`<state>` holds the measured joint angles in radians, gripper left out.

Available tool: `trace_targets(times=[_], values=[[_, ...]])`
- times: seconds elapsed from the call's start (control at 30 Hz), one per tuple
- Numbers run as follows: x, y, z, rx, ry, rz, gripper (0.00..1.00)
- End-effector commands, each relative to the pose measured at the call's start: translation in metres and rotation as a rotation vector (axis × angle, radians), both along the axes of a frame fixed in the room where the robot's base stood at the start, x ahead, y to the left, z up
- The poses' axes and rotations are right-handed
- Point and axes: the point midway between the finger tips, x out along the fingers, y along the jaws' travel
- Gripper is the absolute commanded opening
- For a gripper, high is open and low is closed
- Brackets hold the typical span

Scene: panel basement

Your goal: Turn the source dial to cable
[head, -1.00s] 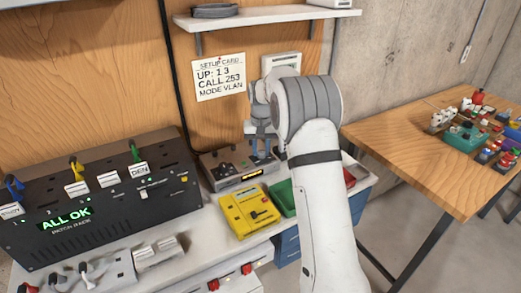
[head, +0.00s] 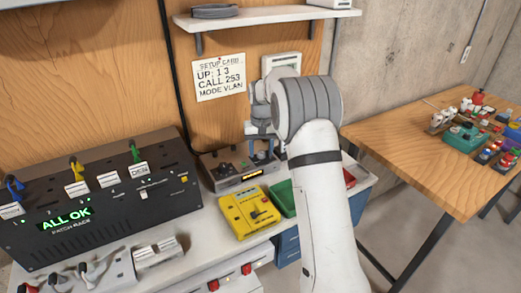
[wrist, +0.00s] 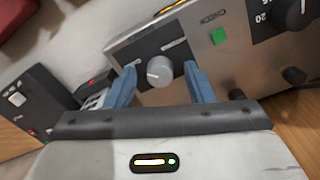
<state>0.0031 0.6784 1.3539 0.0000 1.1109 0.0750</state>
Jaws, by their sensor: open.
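A round grey knob (wrist: 160,71) sits on a black plate on the front of a grey metal unit (wrist: 228,60) in the wrist view. It appears to be the source dial, but I cannot read its labels. My gripper (wrist: 159,75) is open, with one blue finger on each side of the knob and visible gaps between. In the head view my gripper (head: 264,152) is at the front of the grey unit (head: 225,177), and the knob is hidden there.
The unit also has a green button (wrist: 218,36) marked CHECK and a black dial (wrist: 292,14). A yellow device (head: 246,210) and a green bin (head: 282,198) stand in front of it. A black patch panel (head: 100,205) stands left. A shelf (head: 265,15) hangs above.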

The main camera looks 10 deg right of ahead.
Motion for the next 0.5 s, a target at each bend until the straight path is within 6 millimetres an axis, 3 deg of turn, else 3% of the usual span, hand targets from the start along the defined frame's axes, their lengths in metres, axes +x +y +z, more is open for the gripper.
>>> trace_targets(times=[0.27,0.5], values=[[0.001,0.0,0.008,0.0,-0.004,0.0,0.48],[0.001,0.0,0.048,0.0,-0.005,0.0,0.48]])
